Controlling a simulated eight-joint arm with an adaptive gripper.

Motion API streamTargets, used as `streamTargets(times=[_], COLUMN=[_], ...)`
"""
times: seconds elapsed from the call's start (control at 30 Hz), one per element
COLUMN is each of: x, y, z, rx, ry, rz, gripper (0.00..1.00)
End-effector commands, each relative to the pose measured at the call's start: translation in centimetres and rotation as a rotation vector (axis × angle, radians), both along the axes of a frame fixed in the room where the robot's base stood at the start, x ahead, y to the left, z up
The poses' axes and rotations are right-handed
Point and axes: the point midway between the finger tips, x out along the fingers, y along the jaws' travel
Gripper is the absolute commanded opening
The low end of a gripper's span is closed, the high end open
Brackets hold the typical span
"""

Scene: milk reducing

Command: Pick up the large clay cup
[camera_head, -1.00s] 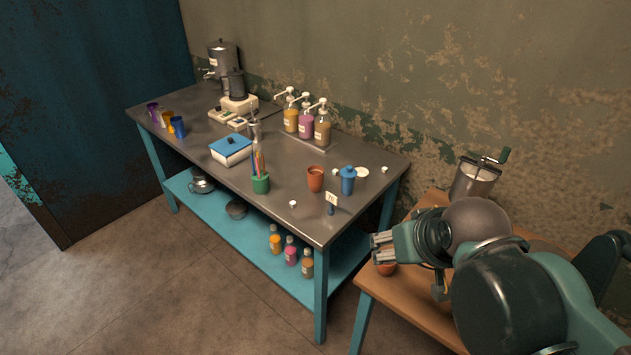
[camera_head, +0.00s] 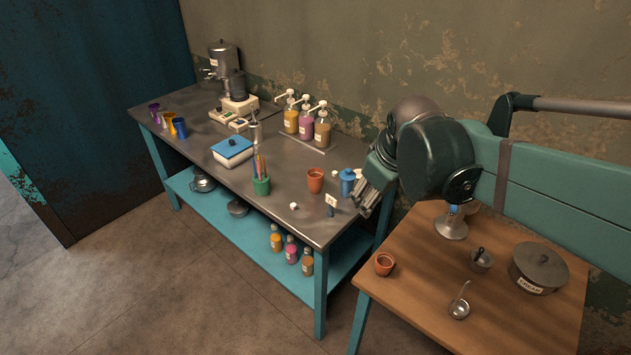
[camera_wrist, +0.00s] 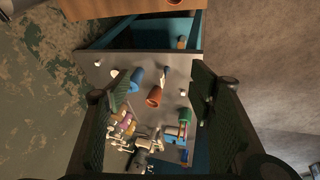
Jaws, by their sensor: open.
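The large clay cup (camera_head: 315,181) stands upright on the metal table (camera_head: 275,205), left of a blue lidded cup (camera_head: 347,182). A smaller clay cup (camera_head: 384,264) stands on the wooden table. My gripper (camera_head: 364,207) is open and empty, above the right end of the metal table, to the right of the large cup and apart from it. In the wrist view the large clay cup (camera_wrist: 154,97) shows between my two spread fingers, some distance beyond them. The blue cup (camera_wrist: 137,76) shows beside it. My gripper partly covers the blue cup's right side in the head view.
Pump bottles (camera_head: 305,125) line the wall side. The wooden table (camera_head: 420,300) holds a cream pot (camera_head: 538,268) and a ladle (camera_head: 459,306).

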Motion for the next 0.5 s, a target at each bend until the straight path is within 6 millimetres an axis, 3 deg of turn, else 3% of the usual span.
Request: streamTargets(times=[0.5], x=[8.1], y=[2.2], z=[0.8], rx=[-0.141], ry=[0.089], rz=[0.302], gripper=[0.54])
